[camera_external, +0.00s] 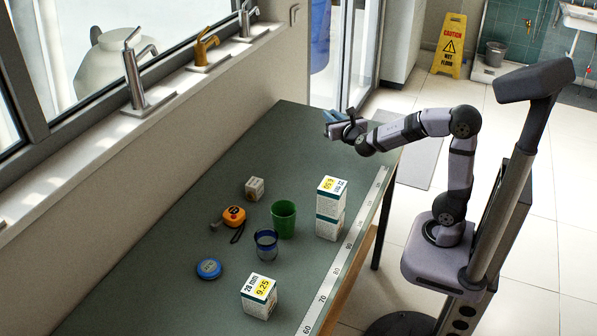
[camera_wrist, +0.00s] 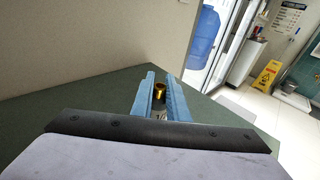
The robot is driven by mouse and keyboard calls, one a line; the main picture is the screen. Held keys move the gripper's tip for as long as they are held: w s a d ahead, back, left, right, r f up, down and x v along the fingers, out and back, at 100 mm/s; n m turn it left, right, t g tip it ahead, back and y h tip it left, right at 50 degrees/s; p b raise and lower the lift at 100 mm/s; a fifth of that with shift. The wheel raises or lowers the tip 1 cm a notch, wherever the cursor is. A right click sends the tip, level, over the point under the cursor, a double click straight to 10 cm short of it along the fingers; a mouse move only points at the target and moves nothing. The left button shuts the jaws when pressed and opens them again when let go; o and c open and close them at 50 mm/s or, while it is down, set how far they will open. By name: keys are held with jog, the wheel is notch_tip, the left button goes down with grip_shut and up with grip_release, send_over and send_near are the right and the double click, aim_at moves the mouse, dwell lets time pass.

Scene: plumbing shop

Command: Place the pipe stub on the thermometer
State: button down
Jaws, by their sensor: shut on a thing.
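My gripper (camera_external: 330,118) is over the far end of the green table, to the left of my arm's base. In the external view the stub cannot be made out at the fingers. A flat round blue disc that looks like the thermometer (camera_external: 209,268) lies on the table at the near left, well away from my gripper. It does not show in the wrist view.
Between them on the table (camera_external: 195,215) stand a green cup (camera_external: 284,219), a blue-rimmed glass (camera_external: 266,243), an orange tape measure (camera_external: 234,216), a small block (camera_external: 254,188) and stacked boxes (camera_external: 329,222). Another box (camera_external: 259,296) is right of the disc. The far table is clear.

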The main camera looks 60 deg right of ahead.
jog(key=shift+r, duration=0.5)
jog(key=shift+w, duration=0.1)
